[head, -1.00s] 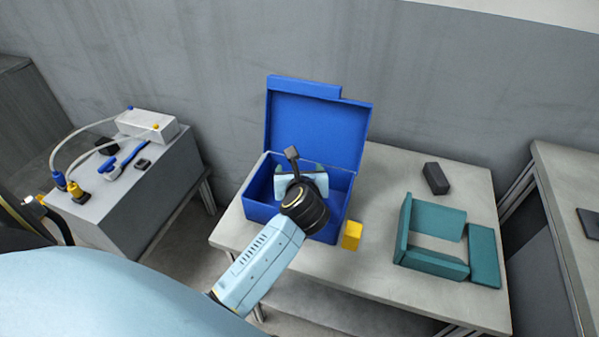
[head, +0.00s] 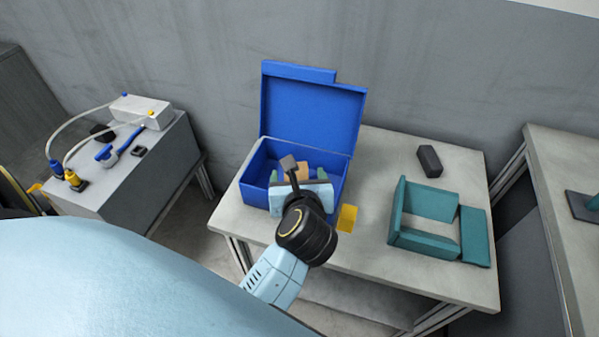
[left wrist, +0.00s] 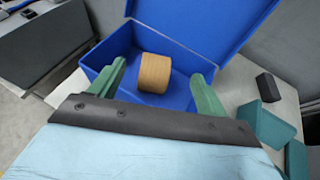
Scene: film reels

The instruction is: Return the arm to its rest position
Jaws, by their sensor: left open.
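My left arm comes in from below in the head view. Its left gripper (head: 297,177) is over the front of the blue box (head: 250,178), and its green fingers are apart. In the left wrist view, the open fingers (left wrist: 160,78) have nothing between them that they touch. The box lid (head: 313,112) stands open at the back. My right gripper is not in view.
A teal open tray (head: 428,241) and a dark block (head: 429,161) are on the right of the grey table (head: 372,262). A side cabinet (head: 145,172) with cables is at the left. Another table (head: 565,165) is at the right.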

